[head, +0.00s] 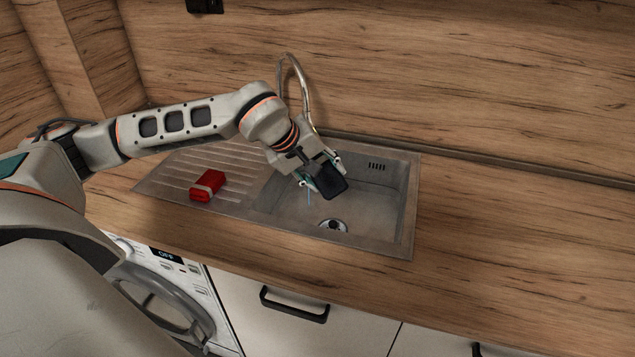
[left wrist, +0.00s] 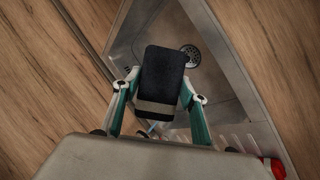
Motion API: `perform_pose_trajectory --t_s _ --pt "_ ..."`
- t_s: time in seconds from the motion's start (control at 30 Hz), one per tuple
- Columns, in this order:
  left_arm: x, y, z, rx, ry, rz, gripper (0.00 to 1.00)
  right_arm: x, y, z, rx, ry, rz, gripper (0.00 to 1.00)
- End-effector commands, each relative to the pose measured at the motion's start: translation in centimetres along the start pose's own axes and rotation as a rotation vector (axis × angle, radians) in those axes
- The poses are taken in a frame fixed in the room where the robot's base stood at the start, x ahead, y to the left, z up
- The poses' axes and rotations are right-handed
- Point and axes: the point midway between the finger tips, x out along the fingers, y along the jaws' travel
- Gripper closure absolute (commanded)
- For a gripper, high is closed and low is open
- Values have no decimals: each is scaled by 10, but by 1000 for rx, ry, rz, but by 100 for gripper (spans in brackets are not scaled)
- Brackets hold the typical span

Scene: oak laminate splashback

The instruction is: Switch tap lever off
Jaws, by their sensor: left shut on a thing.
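The tap's tall curved metal spout (head: 293,75) rises behind the sink, partly hidden by my left arm. I cannot make out its lever. A thin blue streak (head: 308,196) shows below my left gripper, perhaps running water. My left gripper (head: 322,178) is over the sink basin and is shut on a black block (head: 330,184). In the left wrist view the black block (left wrist: 162,75), with a pale band near its base, sits between the two green-sided fingers (left wrist: 160,95). My right gripper is in neither view.
The metal sink (head: 404,205) has a drain (head: 333,226) below the gripper. A red block (head: 207,186) with a pale band lies on the ribbed drainer at left. Bare wooden worktop (head: 500,240) extends right; the wooden splashback (head: 450,80) stands behind.

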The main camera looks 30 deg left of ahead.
Motion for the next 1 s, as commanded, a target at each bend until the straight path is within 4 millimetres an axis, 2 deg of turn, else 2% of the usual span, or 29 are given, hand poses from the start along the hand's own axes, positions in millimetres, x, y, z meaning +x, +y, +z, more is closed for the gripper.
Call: perform_pose_trajectory --t_s 0.03,0.2,0.3,0.4,0.57,1.0 --pt "-22 10 9 71 -42 26 75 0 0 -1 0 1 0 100" --pt "-83 30 46 307 -200 89 75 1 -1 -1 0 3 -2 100" --pt "-109 34 64 410 -270 116 75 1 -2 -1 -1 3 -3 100" --pt "-126 36 75 476 -314 134 75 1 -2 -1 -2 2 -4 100" --pt "-135 36 81 515 -341 142 75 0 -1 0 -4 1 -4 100" --pt "-134 36 81 513 -341 141 75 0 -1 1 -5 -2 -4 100"
